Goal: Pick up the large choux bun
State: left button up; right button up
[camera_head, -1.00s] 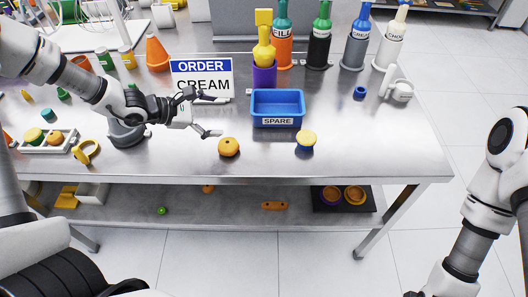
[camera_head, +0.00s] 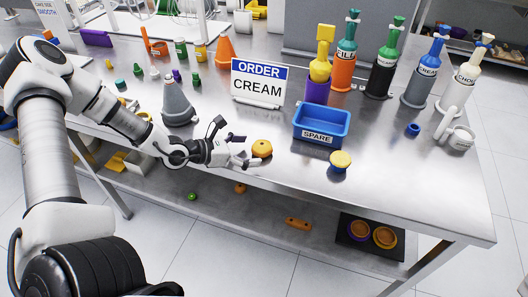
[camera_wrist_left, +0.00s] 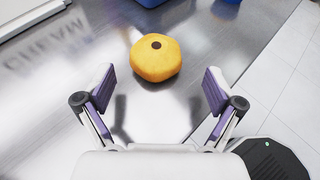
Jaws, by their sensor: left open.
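The large choux bun (camera_head: 262,149) is round and orange-yellow and sits on the steel table near its front edge. In the left wrist view the bun (camera_wrist_left: 155,62) has a small dark hole on top and lies just ahead of the fingers. My left gripper (camera_head: 246,150) is low over the table, immediately left of the bun. Its purple-padded fingers (camera_wrist_left: 160,92) are open and empty, spread wider than the bun, with a gap between them and it. My right gripper is not in view.
A blue SPARE bin (camera_head: 322,123) stands behind and right of the bun, with a yellow-topped blue piece (camera_head: 340,162) in front. An ORDER CREAM sign (camera_head: 258,84) stands behind. A grey cone (camera_head: 178,104) stands behind my left wrist. Bare steel surrounds the bun.

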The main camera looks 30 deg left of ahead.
aim_at(255, 148)
pick_arm(q)
jog(key=x, duration=0.2)
jog(key=b+x, duration=0.1)
jog(key=x, duration=0.1)
jog(key=shift+w+a+r, duration=0.1)
jog(key=shift+w+a, duration=0.1)
jog(key=shift+w, duration=0.05)
jog(key=shift+w+d, duration=0.3)
jog(key=shift+s+a, duration=0.15)
jog(key=shift+c, duration=1.3)
jog(key=c, duration=0.6)
